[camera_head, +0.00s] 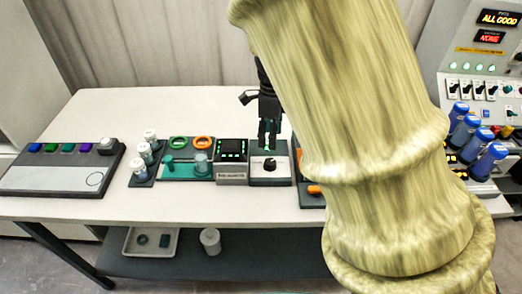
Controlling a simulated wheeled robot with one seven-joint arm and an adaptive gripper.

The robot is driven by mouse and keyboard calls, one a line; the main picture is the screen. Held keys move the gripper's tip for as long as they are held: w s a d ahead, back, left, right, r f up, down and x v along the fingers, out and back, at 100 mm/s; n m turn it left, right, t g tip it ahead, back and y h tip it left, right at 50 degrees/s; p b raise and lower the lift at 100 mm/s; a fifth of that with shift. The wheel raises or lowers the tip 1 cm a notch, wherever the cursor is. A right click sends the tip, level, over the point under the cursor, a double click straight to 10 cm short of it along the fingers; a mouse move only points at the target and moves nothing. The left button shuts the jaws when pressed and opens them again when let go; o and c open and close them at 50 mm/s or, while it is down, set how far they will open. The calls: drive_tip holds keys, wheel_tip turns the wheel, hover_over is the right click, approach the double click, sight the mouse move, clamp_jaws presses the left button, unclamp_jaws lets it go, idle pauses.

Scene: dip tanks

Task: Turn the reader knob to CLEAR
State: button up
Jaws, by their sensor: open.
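The reader knob (269,164) is a small dark round knob with a light mark, on the front of a grey reader box (257,177) on the white table. The printed knob positions are too small to read, so I cannot tell where it points. My gripper (269,141) is open and points down over the box, just behind and above the knob. I cannot tell whether it touches anything. Green lit marks show between and beside the fingers.
Left of the reader stand a box with a green display (232,150), a teal tray with rings (187,172), white-capped vials (145,155) and a button panel (62,168). Blue-capped bottles (488,160) and a switch panel (490,62) are at right. The table's back is clear.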

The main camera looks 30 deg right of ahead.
sight(272, 161)
drive_tip(key=s+f, duration=0.3)
drive_tip(key=shift+s+d+f+p, duration=0.1)
drive_tip(key=shift+s+f+p, duration=0.2)
drive_tip(key=shift+s+p, duration=0.1)
drive_tip(key=w+f, duration=0.2)
drive_tip(key=f, duration=0.1)
drive_tip(key=w+f, duration=0.1)
drive_tip(key=f, duration=0.1)
drive_tip(key=shift+f, duration=0.25)
drive_tip(key=shift+s, duration=0.3)
drive_tip(key=shift+s+r, duration=0.2)
drive_tip(key=shift+s, duration=0.4)
drive_tip(key=shift+w+a+f, duration=0.25)
drive_tip(key=shift+w+f, duration=0.1)
drive_tip(key=shift+w, duration=0.15)
drive_tip(key=shift+w+f, duration=0.1)
drive_tip(key=c, duration=0.3)
drive_tip(key=shift+s+d+r, duration=0.2)
drive_tip(key=c, duration=0.7)
